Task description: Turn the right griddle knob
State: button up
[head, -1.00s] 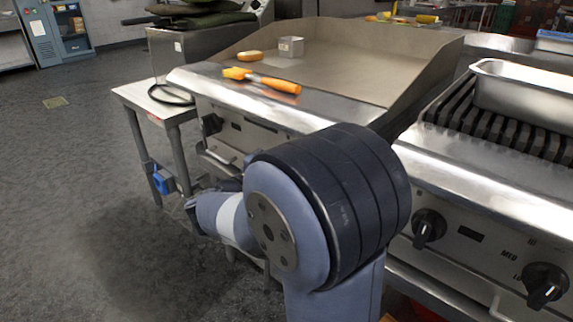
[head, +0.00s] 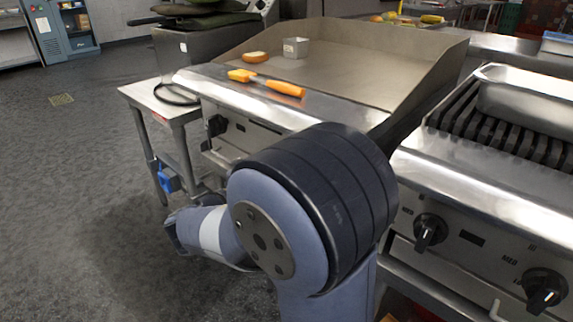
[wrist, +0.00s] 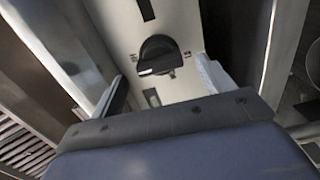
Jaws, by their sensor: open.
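In the wrist view, a dark round knob (wrist: 158,55) with a raised bar sits on a pale metal panel. My gripper (wrist: 162,70) is open, one finger to each side of the knob in the picture. Nothing is held, and I cannot tell the depth between fingertips and knob. In the head view, the griddle (head: 350,62) has its left knob (head: 216,125) in sight on its front. The right part of the griddle's front is hidden behind my arm, and the fingers do not show clearly there.
A grill with dark bars (head: 500,140) stands right of the griddle, with black knobs (head: 430,232) on its front. Open floor (head: 70,180) is at left.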

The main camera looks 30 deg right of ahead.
jog(key=shift+p+v, duration=0.55)
jog(key=shift+v, duration=2.25)
jog(key=shift+d, duration=0.1)
jog(key=b+x, duration=0.2)
jog(key=x, duration=0.7)
jog(key=shift+d+f+b, duration=0.1)
jog(key=shift+d+b, duration=0.1)
jog(key=shift+b, duration=0.15)
jog(key=shift+w+d, duration=0.25)
jog(key=shift+d, duration=0.35)
jog(key=shift+a, duration=0.1)
